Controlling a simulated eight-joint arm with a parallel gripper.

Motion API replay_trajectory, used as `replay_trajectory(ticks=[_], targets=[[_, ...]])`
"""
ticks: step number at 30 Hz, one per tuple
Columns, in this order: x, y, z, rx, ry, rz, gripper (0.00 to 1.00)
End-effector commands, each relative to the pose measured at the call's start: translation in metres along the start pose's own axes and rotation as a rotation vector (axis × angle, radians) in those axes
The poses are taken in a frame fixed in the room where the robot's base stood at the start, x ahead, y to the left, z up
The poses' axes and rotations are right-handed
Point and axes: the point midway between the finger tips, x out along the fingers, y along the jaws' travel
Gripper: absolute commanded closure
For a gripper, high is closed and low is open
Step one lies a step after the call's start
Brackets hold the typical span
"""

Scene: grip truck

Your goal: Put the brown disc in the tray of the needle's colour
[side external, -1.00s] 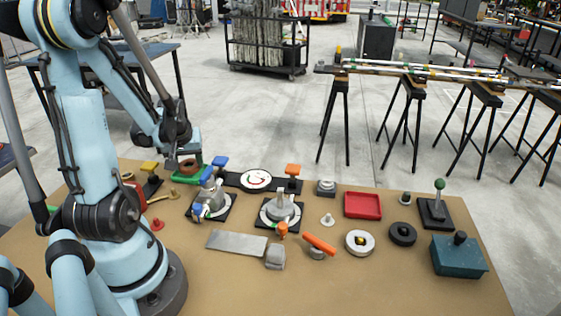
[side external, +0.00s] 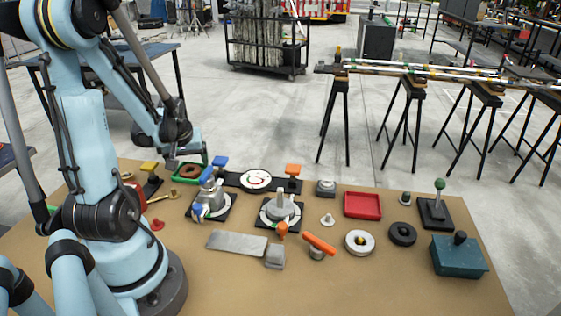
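The brown disc (side external: 190,170) lies in the green tray (side external: 177,180) at the back left of the table, with the green rim around it. My gripper (side external: 194,155) is just above the disc, and a gap seems to show between them. Its fingers are too small and hidden to tell open from shut. The red tray (side external: 363,205) at the right of the middle is empty. A round white dial (side external: 256,180) on a black base has coloured marks; its needle's colour is too small to be sure of.
Two round clamp-like fixtures (side external: 281,211) stand mid-table, one near the green tray. A blue-handled part (side external: 220,162) is right beside the green tray. A metal plate (side external: 236,242), a white ring (side external: 359,243), a black ring (side external: 402,234) and a teal box (side external: 459,257) lie forward.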

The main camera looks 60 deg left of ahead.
Motion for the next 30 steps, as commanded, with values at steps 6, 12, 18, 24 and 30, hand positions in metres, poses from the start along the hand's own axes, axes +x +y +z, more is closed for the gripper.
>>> replay_trajectory(ticks=[6,12,18,24,30], targets=[[-0.022,-0.001,-0.001,0.001,0.0,-0.004,0.17],[-0.043,-0.001,-0.001,0.0,0.0,-0.006,0.17],[-0.064,-0.002,0.0,0.0,-0.001,-0.007,0.17],[-0.088,-0.002,-0.001,0.001,-0.001,-0.007,0.17],[-0.108,-0.001,-0.001,0.0,-0.001,-0.007,0.17]])
